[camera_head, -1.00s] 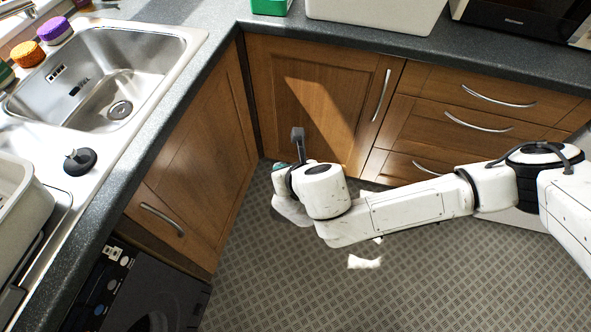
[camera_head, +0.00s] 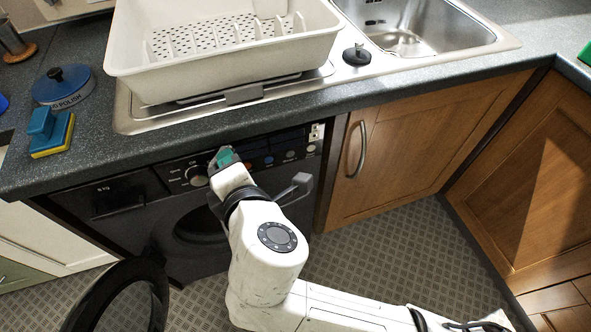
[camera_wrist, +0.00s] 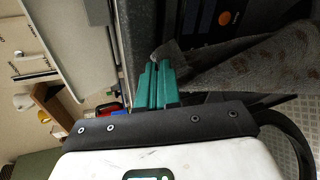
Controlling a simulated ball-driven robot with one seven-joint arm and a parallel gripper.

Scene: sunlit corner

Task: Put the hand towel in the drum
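The hand towel is a grey patterned cloth in the wrist view (camera_wrist: 240,68), stretching right from my fingertips. My gripper (camera_wrist: 157,82) has teal fingers, shut on a corner of it. In the head view my gripper (camera_head: 223,157) is in front of the control panel of the black washing machine (camera_head: 125,195); the towel is mostly hidden there by my wrist. The drum opening (camera_head: 200,222) is lower, partly covered by my arm. The round door (camera_head: 120,297) stands open at lower left.
The worktop (camera_head: 95,160) overhangs just above my gripper. It holds a white dish rack (camera_head: 222,75), a blue polish tin (camera_head: 63,86) and a sponge (camera_head: 50,133). A wooden cupboard (camera_head: 420,140) stands right of the machine. The patterned floor (camera_head: 385,245) is clear.

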